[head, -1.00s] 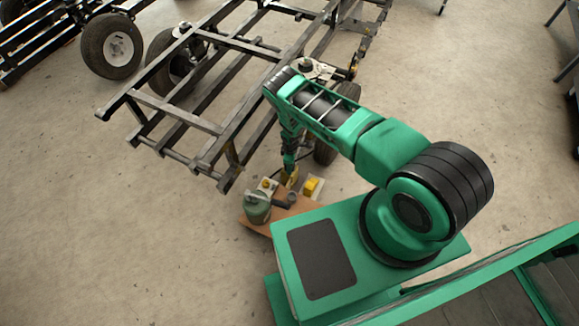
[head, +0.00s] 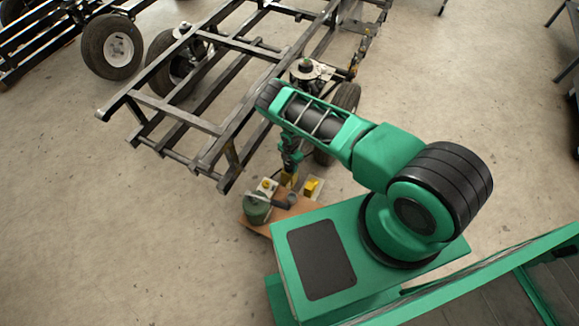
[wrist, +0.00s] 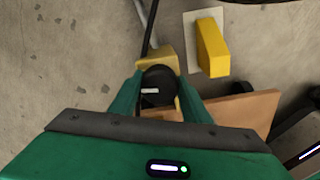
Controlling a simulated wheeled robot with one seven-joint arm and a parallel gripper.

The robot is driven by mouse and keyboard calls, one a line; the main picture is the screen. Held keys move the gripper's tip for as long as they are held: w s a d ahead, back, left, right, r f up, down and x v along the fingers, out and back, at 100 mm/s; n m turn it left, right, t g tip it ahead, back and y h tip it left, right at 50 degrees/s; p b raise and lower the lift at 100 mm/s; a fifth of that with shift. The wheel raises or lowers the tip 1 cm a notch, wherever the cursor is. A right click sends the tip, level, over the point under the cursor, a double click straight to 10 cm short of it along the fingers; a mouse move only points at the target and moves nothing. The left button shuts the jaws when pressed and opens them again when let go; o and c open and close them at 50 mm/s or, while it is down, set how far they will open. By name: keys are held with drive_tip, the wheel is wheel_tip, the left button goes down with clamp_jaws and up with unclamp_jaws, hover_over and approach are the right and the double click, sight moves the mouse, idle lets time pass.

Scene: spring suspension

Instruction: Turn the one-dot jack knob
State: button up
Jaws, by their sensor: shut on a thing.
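A round black knob (wrist: 158,80) with a pale mark sits between the fingers of my gripper (wrist: 158,84) in the wrist view. My gripper is shut on it. A yellow body (wrist: 163,57) shows just beyond and beside the knob. I cannot make out any dots, so I cannot tell whether this is the one-dot knob. In the head view my gripper (head: 289,172) points down at a yellow piece (head: 288,181) by the board; the knob is hidden there.
A second yellow block (wrist: 212,47) stands on a pale plate to the right. A brown board (head: 283,213) carries a green canister (head: 257,208). The dark trailer frame (head: 215,125) and a wheel (head: 345,97) are close to my arm. Open floor lies left.

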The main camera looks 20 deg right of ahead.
sight(290, 164)
drive_tip(key=shift+w+n, duration=0.3)
drive_tip(key=shift+n, duration=0.8)
drive_tip(key=shift+r, duration=0.1)
drive_tip(key=o, duration=1)
drive_tip(key=shift+o, duration=0.2)
drive_tip(key=shift+s, duration=0.1)
wheel_tip(290, 164, up, 11)
drive_tip(key=shift+f, duration=0.2)
